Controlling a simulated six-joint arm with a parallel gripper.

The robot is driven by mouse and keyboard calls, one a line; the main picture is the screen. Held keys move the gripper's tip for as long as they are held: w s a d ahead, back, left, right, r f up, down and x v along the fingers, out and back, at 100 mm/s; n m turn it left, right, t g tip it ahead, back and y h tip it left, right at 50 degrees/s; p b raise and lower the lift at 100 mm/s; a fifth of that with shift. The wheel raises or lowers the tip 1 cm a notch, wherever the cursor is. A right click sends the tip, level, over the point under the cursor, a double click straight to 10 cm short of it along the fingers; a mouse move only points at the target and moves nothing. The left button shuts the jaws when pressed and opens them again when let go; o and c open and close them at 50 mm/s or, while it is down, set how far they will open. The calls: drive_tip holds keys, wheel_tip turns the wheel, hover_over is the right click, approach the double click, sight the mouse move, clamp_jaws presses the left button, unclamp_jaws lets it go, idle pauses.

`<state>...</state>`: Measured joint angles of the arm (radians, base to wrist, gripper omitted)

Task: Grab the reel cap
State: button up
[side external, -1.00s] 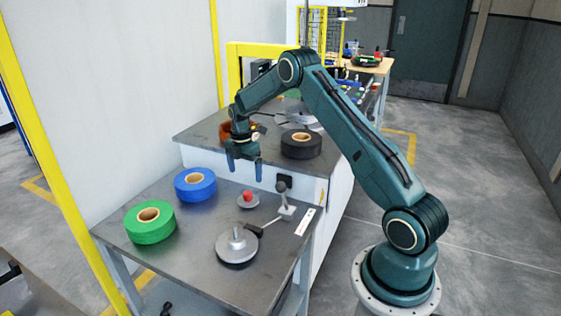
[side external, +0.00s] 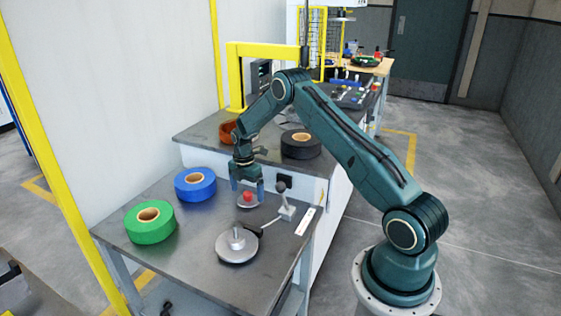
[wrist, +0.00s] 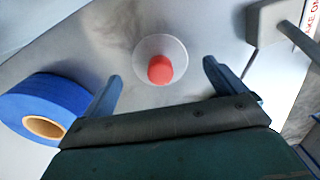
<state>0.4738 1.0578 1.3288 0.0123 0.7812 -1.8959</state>
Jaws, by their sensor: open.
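The reel cap (side external: 248,200) is a small pale disc with a red knob on top, lying on the grey metal table. In the wrist view the reel cap (wrist: 161,62) sits just beyond the fingertips, roughly centred between them, its red knob facing me. My gripper (side external: 246,193) points down at the cap with its fingers apart, one to each side of the red knob in the side view. In the wrist view my gripper (wrist: 163,72) is open and empty. Whether the fingertips are level with the knob is hard to tell.
A blue tape roll (side external: 195,184) and a green tape roll (side external: 150,222) lie to the left. A round metal spindle plate (side external: 237,244) is in front. A small post on a block (side external: 287,208) stands close on the right. A black roll (side external: 301,144) sits on the raised bench behind.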

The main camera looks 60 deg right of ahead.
sight(247, 192)
drive_tip(key=shift+f, duration=1.5)
drive_tip(key=shift+c, duration=0.2)
drive_tip(key=c, duration=1)
